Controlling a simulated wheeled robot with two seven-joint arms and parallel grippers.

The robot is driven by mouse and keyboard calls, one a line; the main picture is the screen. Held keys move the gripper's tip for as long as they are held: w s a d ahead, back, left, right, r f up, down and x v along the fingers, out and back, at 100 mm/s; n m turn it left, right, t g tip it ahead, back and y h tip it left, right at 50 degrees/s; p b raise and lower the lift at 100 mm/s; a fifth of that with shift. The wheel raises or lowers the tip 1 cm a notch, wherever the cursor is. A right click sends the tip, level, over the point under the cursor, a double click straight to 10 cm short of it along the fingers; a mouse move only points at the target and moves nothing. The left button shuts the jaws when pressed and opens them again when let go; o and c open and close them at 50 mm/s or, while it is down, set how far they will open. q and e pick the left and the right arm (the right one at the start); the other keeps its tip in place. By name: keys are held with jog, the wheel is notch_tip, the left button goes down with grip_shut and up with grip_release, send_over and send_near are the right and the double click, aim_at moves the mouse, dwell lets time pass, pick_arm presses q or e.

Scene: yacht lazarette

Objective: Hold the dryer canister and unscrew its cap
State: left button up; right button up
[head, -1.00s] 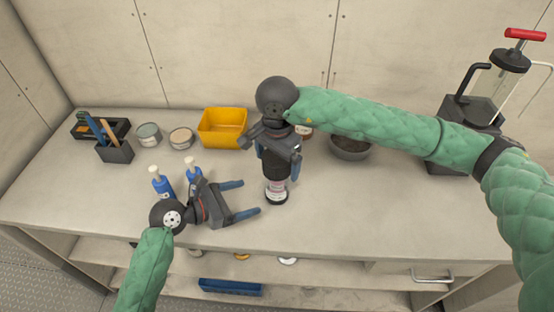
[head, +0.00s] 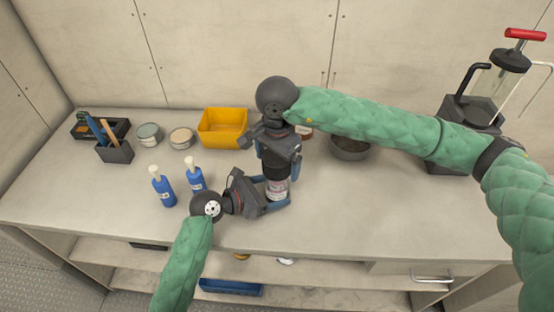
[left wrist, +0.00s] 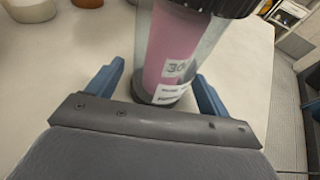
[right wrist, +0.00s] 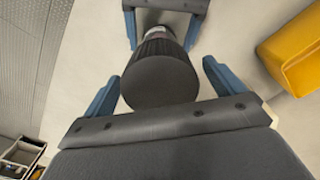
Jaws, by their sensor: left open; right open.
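The dryer canister (head: 277,188) stands upright on the bench, with a clear body, pink filling and white labels in the left wrist view (left wrist: 175,50). Its dark ribbed cap (right wrist: 160,75) is on top. My left gripper (head: 283,192) is open, low, with its blue fingers on either side of the canister body; in the left wrist view gaps show beside the body. My right gripper (right wrist: 162,85) is open above, pointing down, with its fingers on either side of the cap and apart from it. In the head view my right gripper partly hides the cap.
Two blue bottles (head: 163,190) stand left of my left gripper. A yellow bin (head: 222,127), two tins (head: 181,138) and a grey bowl (head: 350,147) stand at the back. A pump device (head: 480,115) is at right. The bench's front right is clear.

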pick_arm(q)
jog(key=shift+w+d+f, duration=0.1)
jog(key=shift+w+d, duration=0.05)
jog(key=shift+d, duration=0.1)
jog(key=c, duration=0.9)
pick_arm(e)
jog(key=shift+c, duration=0.4)
jog(key=c, duration=1.1)
pick_arm(q)
jog(key=shift+o, duration=0.5)
jog(key=c, duration=0.6)
